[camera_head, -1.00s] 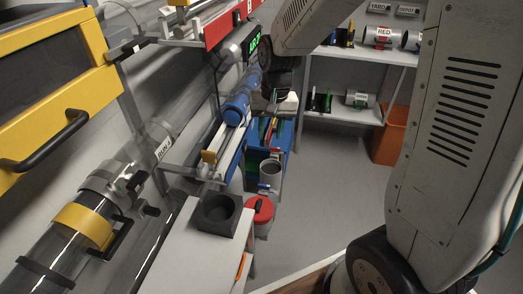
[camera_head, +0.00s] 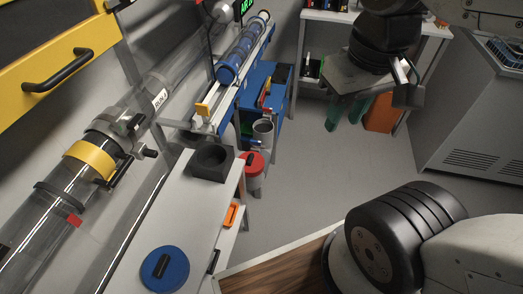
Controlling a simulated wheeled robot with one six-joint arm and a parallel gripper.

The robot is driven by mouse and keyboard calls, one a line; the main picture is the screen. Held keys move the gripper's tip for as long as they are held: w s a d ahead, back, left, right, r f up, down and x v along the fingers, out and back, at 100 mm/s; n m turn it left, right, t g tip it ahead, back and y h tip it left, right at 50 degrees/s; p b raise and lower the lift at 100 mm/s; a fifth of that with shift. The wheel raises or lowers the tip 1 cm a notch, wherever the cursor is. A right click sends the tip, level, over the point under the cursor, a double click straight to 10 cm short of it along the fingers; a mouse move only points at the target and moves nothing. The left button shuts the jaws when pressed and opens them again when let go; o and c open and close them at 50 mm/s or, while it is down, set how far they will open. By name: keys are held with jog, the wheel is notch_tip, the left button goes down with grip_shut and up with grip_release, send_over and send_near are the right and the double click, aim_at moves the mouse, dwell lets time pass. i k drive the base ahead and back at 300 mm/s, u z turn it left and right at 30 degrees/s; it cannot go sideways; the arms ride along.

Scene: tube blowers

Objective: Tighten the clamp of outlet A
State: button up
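A metal clamp (camera_head: 118,128) with a dark knob (camera_head: 150,154) sits around a clear tube (camera_head: 45,225) at the left, beside a yellow collar (camera_head: 88,158). A small white label (camera_head: 160,99) is on the tube above it; I cannot read it as outlet A. I cannot tell how tight the clamp is. My gripper (camera_head: 345,114) hangs at the upper right, far from the clamp, with two green fingers apart and nothing visible between them.
A white bench (camera_head: 135,245) holds a black square holder (camera_head: 212,162) and a blue disc (camera_head: 164,270). A blue tube (camera_head: 240,55) lies on a rail behind. The grey floor is free between.

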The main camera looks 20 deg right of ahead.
aim_at(257, 144)
jog(key=k, duration=0.15)
jog(key=z, duration=2)
jog(key=i, duration=1.15)
jog(key=u, duration=2.6)
